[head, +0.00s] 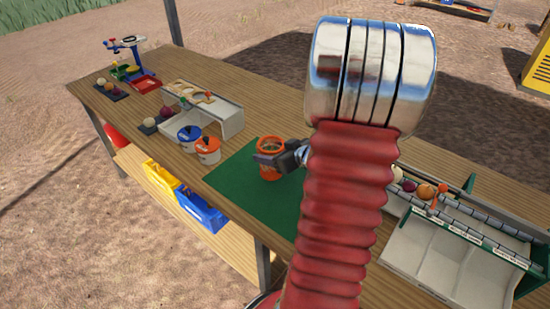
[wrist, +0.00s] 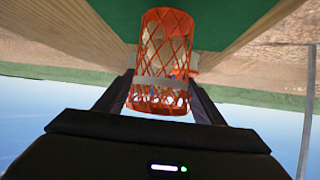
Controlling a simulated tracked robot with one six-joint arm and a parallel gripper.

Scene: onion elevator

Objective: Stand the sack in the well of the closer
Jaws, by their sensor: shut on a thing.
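The sack is an orange net (head: 269,148), which also shows in the wrist view (wrist: 166,40) with pale round things inside. My gripper (head: 268,158) is shut around the sack, one dark finger on each side of it in the wrist view (wrist: 161,92). The sack looks upright over the green mat; I cannot tell whether its base touches it. A device with blue posts, a red tray and a green part (head: 133,70) stands at the table's far left end. It may be the closer; its well is too small to make out.
Blue-labelled (head: 189,139) and orange-labelled (head: 207,151) tubs stand left of the green mat (head: 236,183). A pale stand (head: 228,118) is behind them. A grey sorting chute (head: 440,262) is at right. Yellow (head: 162,177) and blue (head: 203,207) bins sit below the tabletop.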

